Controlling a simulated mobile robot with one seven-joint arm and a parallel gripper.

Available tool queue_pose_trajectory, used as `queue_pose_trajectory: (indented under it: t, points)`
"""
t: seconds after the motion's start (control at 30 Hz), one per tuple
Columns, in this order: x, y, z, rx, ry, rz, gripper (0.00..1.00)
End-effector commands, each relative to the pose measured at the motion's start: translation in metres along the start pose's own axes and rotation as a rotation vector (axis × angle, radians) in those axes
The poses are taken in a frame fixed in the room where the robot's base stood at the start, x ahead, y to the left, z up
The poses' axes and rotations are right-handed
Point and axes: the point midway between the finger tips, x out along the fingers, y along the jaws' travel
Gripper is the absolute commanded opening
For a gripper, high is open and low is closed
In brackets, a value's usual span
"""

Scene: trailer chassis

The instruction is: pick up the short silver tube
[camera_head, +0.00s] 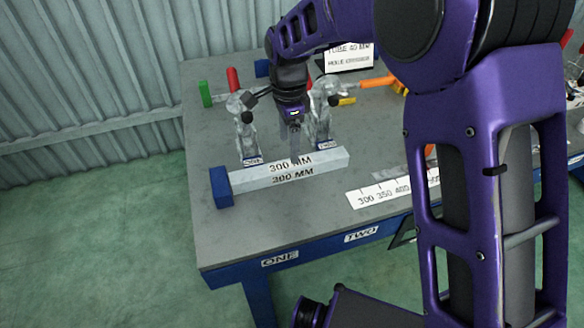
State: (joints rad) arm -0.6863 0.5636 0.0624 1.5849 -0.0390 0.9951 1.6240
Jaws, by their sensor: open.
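A short silver tube (325,165), square in section and marked "300 MM", lies on the grey workbench (265,230). Its left end is at a blue block (221,187); whether they touch is hard to tell. My gripper (295,153) points down over the middle of the tube, between two grey clamps. Its fingers are small and dark in this view. It is open, and its tips are at or just behind the tube's upper edge. I cannot tell whether they touch or straddle the tube.
The left clamp (246,135) and right clamp (322,115) stand close behind the tube. A ruler strip (375,196) lies to the right. Green (206,94) and red (233,80) handles are at the back left. The front left bench top is clear. My arm hides much of the right.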

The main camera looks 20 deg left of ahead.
Motion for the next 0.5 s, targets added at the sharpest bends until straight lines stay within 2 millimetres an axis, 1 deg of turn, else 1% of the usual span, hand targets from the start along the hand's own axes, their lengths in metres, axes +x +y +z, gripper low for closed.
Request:
queue_pose_trajectory:
  t: [0.03, 0.1, 0.37, 0.5]
  points:
    - [0.011, 0.001, 0.000, 0.000, 0.000, 0.004, 0.85]
    - [0.019, 0.000, 0.000, 0.000, 0.000, 0.001, 0.85]
    - [0.033, 0.000, -0.001, 0.000, 0.000, 0.000, 0.85]
    - [0.052, 0.001, -0.003, -0.001, 0.001, 0.002, 0.85]
